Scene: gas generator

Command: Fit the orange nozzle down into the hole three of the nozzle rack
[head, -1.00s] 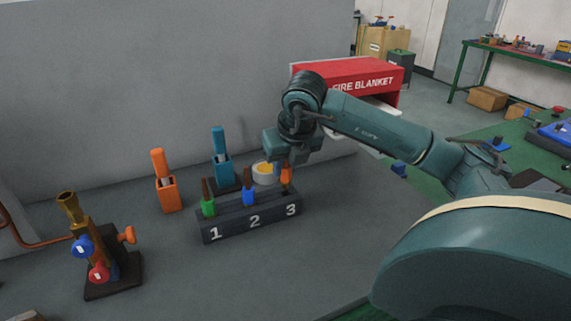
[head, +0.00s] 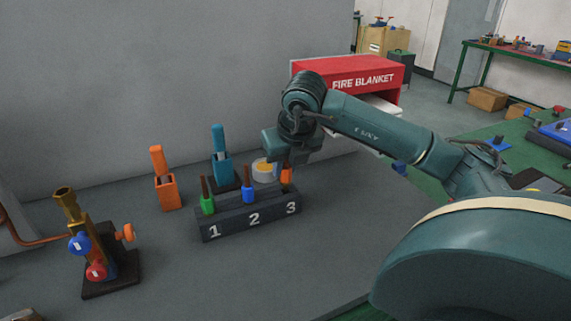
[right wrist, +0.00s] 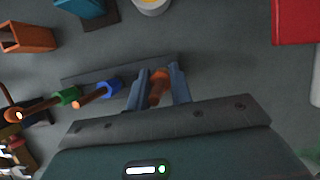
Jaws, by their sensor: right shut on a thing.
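The orange nozzle (head: 287,175) is upright at the right end of the dark nozzle rack (head: 235,229), by the number 3. My right gripper (head: 281,170) is shut on it from above. In the right wrist view the orange nozzle (right wrist: 158,88) sits between the two fingers (right wrist: 160,88). Its lower end is at the rack's top by hole three; I cannot tell how deep it sits. The green nozzle (head: 208,203) stands at hole one and the blue nozzle (head: 248,193) at hole two. My left gripper is not in view.
Behind the rack are a blue holder (head: 221,170), an orange holder (head: 167,192) and a round whitish container (head: 263,172). A brass-coloured fitting on a dark base (head: 110,284) stands at left. A red fire blanket box (head: 350,78) is behind my arm. The floor before the rack is clear.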

